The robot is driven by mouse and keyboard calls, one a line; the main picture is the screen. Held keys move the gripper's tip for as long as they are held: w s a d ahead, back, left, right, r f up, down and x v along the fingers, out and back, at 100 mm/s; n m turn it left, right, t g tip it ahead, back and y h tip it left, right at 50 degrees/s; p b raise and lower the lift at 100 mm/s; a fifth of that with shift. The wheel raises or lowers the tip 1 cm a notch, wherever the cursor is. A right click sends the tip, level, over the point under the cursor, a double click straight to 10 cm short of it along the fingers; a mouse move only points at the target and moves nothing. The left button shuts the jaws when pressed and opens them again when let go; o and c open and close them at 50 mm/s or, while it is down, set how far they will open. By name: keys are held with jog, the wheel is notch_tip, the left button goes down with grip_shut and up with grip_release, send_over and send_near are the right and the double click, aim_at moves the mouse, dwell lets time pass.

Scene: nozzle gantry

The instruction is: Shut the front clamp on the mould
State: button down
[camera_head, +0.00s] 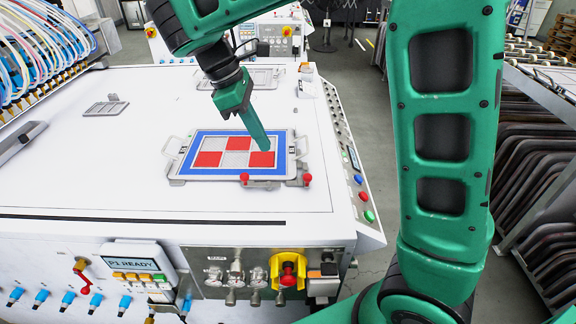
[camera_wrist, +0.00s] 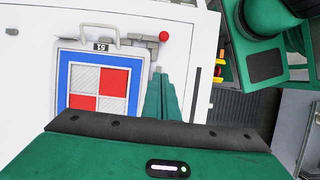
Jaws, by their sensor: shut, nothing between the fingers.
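The mould (camera_head: 186,152) is a flat plate with a blue border and red and grey squares, lying on the white table. It also shows in the wrist view (camera_wrist: 63,75), with a handle and small tag at its top. Grey clamp hardware (camera_head: 292,184) sits at its near right corner, with a red knob (camera_head: 307,179) beside it. A second red knob (camera_head: 245,178) stands at the near edge. The wrist view shows a red ball (camera_wrist: 163,36) by the corner hardware. I cannot tell how far the clamp is closed. My gripper (camera_head: 266,147) is shut and empty, pointing down over the mould's right part.
Button panel strips (camera_head: 363,195) run along the table's right edge. A yellow-backed red emergency stop (camera_head: 288,270) and valves are on the front face. A small grey plate (camera_head: 105,108) lies to the left.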

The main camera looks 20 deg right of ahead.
jog(key=x, duration=1)
jog(key=shift+a, duration=0.15)
jog(key=shift+s+d, duration=0.2)
jog(key=shift+d, duration=0.3)
jog(key=shift+s+d, duration=0.25)
jog(key=shift+d, duration=0.3)
jog(key=shift+s+d, duration=0.2)
jog(key=shift+d, duration=0.55)
jog(key=shift+s+n, duration=0.15)
jog(key=shift+n, duration=0.15)
